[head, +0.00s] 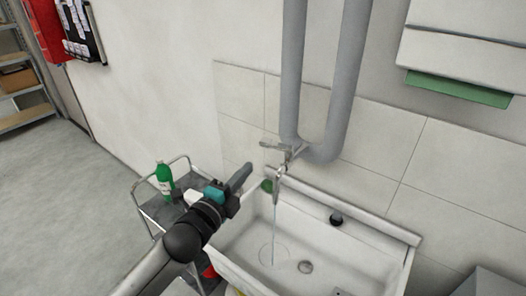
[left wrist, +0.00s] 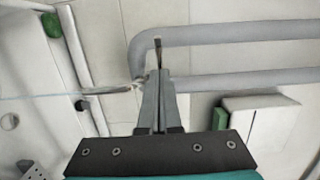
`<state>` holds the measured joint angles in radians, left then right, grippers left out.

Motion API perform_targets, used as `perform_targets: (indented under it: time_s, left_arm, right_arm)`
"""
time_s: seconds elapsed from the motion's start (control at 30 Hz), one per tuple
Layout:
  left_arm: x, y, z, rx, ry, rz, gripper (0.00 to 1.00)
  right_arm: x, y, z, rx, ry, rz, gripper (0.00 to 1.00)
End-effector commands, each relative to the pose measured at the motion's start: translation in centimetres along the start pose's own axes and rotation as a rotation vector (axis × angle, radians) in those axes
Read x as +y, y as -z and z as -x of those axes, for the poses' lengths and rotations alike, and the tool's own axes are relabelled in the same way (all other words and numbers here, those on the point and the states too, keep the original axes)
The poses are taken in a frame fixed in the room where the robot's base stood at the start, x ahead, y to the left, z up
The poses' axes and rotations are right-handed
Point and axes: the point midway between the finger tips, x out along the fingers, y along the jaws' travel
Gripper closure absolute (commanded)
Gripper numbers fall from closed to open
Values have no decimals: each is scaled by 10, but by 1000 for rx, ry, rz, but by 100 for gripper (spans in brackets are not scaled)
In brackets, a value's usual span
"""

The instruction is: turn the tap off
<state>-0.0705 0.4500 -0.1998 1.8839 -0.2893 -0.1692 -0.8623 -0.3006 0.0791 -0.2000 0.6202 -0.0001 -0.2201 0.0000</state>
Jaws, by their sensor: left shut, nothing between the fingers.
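The metal tap (head: 284,158) is on the tiled wall above the white sink (head: 398,262). Its lever (head: 272,146) points left, and a thin stream of water (head: 273,232) falls from the spout (head: 276,192) into the basin. My left gripper (head: 247,168) is shut and empty, just left of the tap and a little below the lever. In the left wrist view its closed fingers (left wrist: 157,76) are beside the tap spout (left wrist: 112,89). A narrow dark piece (left wrist: 158,48), probably the lever, shows past the fingertips; contact cannot be told. My right gripper is not in view.
Thick grey pipes (head: 292,70) run down the wall right behind the tap. A cart (head: 146,190) with a green bottle (head: 164,178) stands left of the sink. A round green thing (head: 267,185) and a black knob (head: 336,218) are at the sink's back edge.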

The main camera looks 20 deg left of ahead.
Motion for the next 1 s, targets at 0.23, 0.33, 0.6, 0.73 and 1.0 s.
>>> perform_targets:
  time_s: [0.23,0.33,0.6,0.73,1.0]
  left_arm:
    - [0,0,-38,-1,0,2,100]
    - [-1,0,-53,-1,0,1,100]
    - [0,0,-84,0,-1,2,100]
    - [1,0,-90,0,-2,2,100]
    - [0,0,-92,0,-1,2,100]
  right_arm:
    - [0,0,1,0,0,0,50]
    - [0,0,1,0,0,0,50]
    - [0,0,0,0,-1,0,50]
    - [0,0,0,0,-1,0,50]
    - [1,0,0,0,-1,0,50]
